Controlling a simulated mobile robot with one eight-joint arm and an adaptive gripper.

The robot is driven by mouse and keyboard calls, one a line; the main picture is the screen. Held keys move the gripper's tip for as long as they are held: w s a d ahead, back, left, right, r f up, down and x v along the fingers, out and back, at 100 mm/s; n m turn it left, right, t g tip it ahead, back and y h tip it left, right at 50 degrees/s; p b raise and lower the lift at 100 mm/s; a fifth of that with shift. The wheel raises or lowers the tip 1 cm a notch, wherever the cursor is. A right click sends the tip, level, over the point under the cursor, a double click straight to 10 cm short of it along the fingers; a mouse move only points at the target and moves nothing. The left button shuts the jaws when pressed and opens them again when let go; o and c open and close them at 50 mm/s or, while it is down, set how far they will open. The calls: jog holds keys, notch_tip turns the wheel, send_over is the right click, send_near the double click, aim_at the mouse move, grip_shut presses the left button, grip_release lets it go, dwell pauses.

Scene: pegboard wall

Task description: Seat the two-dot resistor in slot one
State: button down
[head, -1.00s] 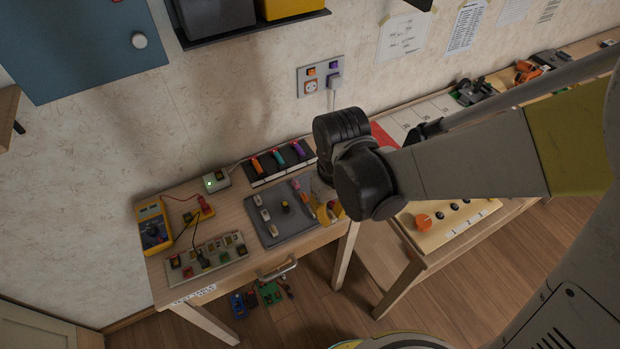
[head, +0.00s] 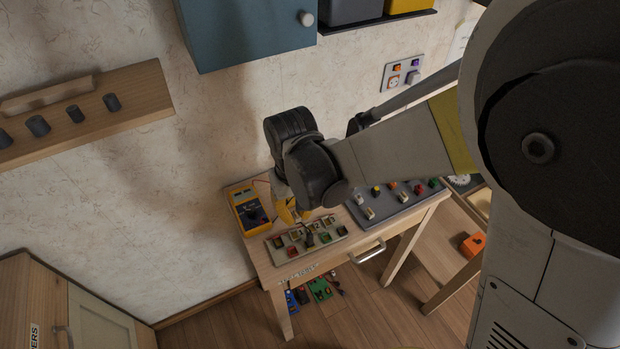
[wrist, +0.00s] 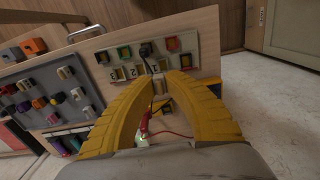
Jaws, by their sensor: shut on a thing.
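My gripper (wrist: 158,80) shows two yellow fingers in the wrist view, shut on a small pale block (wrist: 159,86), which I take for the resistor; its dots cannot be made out. In the wrist view the block is just short of the pale slotted board (wrist: 152,71), whose edge carries numbers, including 1 and 2. I cannot tell whether it touches the board. In the head view my gripper (head: 290,212) is low over the table at the back edge of the slotted board (head: 272,242). The fingertips and block are largely hidden there.
A yellow multimeter (head: 247,208) stands close to the left of my gripper. A grey tray (head: 382,216) with coloured knobs and pale blocks lies to the right. A dark lead stands up from the board's middle. A red lead (wrist: 170,133) lies behind the fingers.

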aim_at(295, 236)
jog(key=shift+a+f, duration=0.25)
jog(key=shift+a, duration=0.2)
jog(key=shift+d+f+b, duration=0.15)
jog(key=shift+f+b, duration=0.4)
jog(key=shift+b, duration=0.05)
jog(key=shift+f+b, duration=1.45)
jog(key=shift+f, duration=0.6)
jog(key=shift+f+b, duration=0.95)
jog(key=c, duration=1.4)
grip_release()
jog(key=shift+r, duration=0.2)
jog(key=shift+r+p, duration=1.95)
jog(key=shift+r, duration=0.45)
